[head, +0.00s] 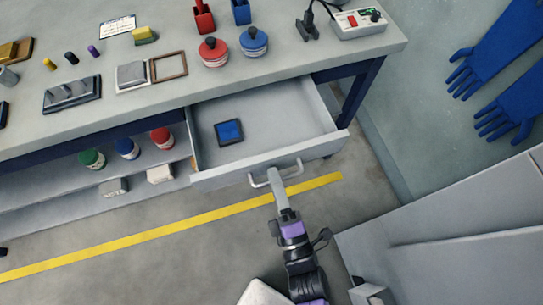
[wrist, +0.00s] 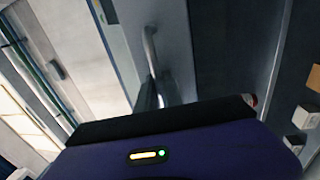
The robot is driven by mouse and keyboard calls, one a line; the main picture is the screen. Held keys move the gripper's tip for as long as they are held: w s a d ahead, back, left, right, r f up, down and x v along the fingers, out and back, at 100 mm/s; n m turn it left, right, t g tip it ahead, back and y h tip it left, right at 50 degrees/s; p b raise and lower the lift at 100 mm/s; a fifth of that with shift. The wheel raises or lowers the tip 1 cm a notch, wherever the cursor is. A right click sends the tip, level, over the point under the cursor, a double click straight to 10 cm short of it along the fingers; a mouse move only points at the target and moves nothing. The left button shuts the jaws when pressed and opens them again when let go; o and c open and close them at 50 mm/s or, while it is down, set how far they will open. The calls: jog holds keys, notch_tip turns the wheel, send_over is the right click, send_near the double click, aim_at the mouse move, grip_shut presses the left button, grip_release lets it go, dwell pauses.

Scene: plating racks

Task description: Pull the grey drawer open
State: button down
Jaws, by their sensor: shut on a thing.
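The grey drawer (head: 292,112) is pulled well out from under the workbench in the head view. Its inside shows, with a small dark tray with a blue pad (head: 229,132) lying in it. The drawer's bar handle (head: 262,181) is on the front panel. My gripper (head: 275,175) is at the handle and shut on it, reaching up from below in the picture. In the wrist view the handle (wrist: 149,50) shows beyond the dark gripper body, which hides much of the grip.
The bench top (head: 230,85) holds jars, a control box (head: 358,22) and small blocks. A lower shelf (head: 60,190) with several bottles is left of the drawer. Grey cabinets (head: 460,230) stand at right. Floor with a yellow line (head: 150,235) is clear at lower left.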

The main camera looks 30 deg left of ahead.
jog(key=shift+d, duration=0.1)
jog(key=c, duration=1.8)
grip_release()
jog(key=shift+o, duration=0.2)
jog(key=b+v, duration=0.1)
jog(key=v, duration=0.6)
jog(key=shift+s+d, duration=0.25)
jog(key=shift+s, duration=0.05)
jog(key=shift+f, duration=0.15)
